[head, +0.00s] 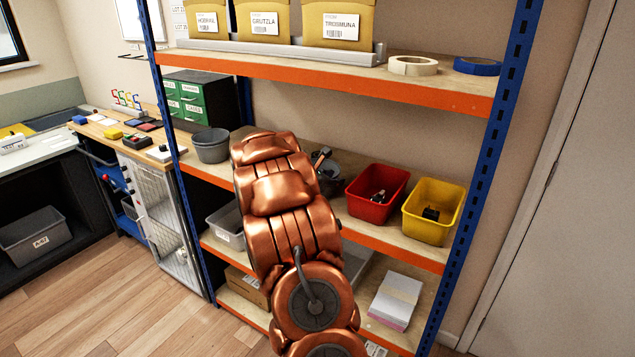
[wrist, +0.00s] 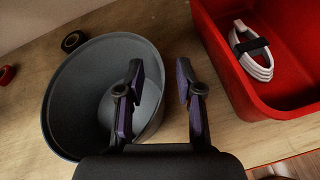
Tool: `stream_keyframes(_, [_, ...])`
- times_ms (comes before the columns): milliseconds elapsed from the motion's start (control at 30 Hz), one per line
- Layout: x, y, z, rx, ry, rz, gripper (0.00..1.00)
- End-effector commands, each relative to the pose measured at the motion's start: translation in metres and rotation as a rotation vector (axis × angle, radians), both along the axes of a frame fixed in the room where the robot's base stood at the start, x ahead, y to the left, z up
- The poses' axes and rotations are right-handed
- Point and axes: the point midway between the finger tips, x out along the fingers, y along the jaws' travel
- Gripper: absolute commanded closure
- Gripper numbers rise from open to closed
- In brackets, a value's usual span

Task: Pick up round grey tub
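A round grey tub (wrist: 72,105) stands on the wooden shelf in the wrist view, and it looks empty. In the head view the tub (head: 331,186) is mostly hidden behind my arm. My gripper (wrist: 160,82) is open at the tub's right side. Its left finger is over the inside of the tub, and its right finger is outside the wall, towards the red bin. The tub's right rim lies between the fingers; I cannot tell whether either finger touches it. My gripper (head: 321,158) shows only in part in the head view. More grey round tubs (head: 211,150) stand at the shelf's left end.
A red bin (head: 366,204) with a cable (wrist: 254,55) stands close right of the tub. A yellow bin (head: 432,222) is farther right. A black roll (wrist: 73,41) and a red item (wrist: 7,75) lie left of the tub. An orange-edged shelf (head: 440,95) is above.

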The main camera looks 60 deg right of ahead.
Motion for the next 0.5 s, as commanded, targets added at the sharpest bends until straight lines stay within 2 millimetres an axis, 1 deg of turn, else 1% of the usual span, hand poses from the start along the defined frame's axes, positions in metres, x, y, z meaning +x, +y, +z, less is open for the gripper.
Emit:
stream_keyframes(133, [-0.0001, 0.0002, -0.0003, 0.0, 0.0, 0.0, 0.64])
stream_keyframes(400, [-0.0001, 0.0004, -0.0003, 0.001, 0.0, 0.0, 0.92])
stream_keyframes(467, [-0.0001, 0.0004, -0.0004, 0.001, 0.0, 0.0, 0.98])
stream_keyframes(500, [0.0, 0.0004, -0.0005, 0.001, 0.0, 0.0, 1.0])
